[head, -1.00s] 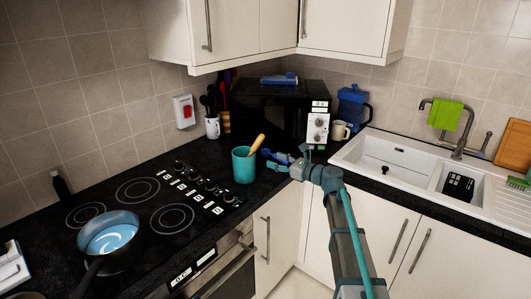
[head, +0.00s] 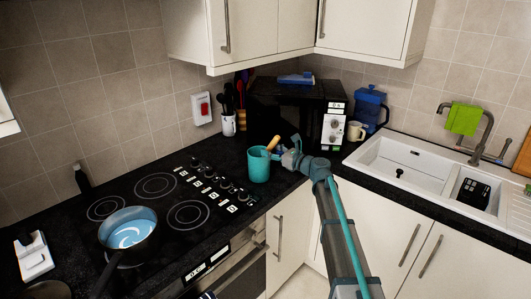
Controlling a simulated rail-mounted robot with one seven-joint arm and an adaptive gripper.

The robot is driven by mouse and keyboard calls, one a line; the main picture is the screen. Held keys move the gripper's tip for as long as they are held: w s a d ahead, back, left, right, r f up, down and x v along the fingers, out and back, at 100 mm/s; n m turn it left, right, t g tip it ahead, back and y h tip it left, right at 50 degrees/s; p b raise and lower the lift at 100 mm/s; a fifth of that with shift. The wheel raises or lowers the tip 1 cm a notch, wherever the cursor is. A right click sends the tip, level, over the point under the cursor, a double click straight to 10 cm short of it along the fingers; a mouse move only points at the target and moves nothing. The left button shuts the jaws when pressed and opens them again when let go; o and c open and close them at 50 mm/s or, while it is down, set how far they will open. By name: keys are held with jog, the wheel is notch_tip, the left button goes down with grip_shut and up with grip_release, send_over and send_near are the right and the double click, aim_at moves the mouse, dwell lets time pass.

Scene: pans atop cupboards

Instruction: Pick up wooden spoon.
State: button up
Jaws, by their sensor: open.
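The wooden spoon (head: 273,144) stands tilted in a teal cup (head: 259,168) on the black counter beside the hob. Only the upper end of the spoon shows above the cup's rim. My gripper (head: 278,154) is open, just right of the spoon near rim height. Its fingers point left towards the spoon. I cannot tell whether they touch the spoon or lie around it.
A black microwave (head: 290,108) stands close behind the cup. A utensil holder (head: 228,124) is behind to the left. A pan (head: 128,231) sits on the hob (head: 165,200) at the left. The white sink (head: 404,172) lies to the right.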

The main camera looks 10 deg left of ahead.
jog(key=shift+w+a, duration=0.4)
jog(key=shift+a, duration=0.1)
grip_shut()
